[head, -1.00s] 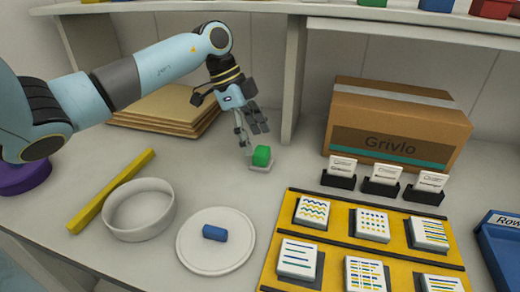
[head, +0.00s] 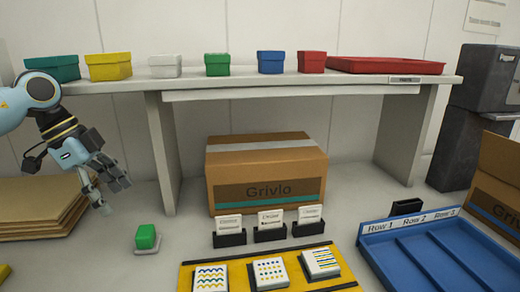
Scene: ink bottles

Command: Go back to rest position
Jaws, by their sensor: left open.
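My left gripper (head: 102,192) is at the left of the head view, with its fingers pointing down and to the right. It is open and nothing shows between its fingers. It hangs above the table, to the left of a small green block (head: 146,236) and apart from it. The green block sits on a small pale base (head: 147,250). My right gripper is not in view.
A shelf (head: 240,86) with several coloured boxes spans the back. A Grivlo carton (head: 266,172) stands beneath it. A yellow card board (head: 345,287) and a blue row tray (head: 415,240) lie in front.

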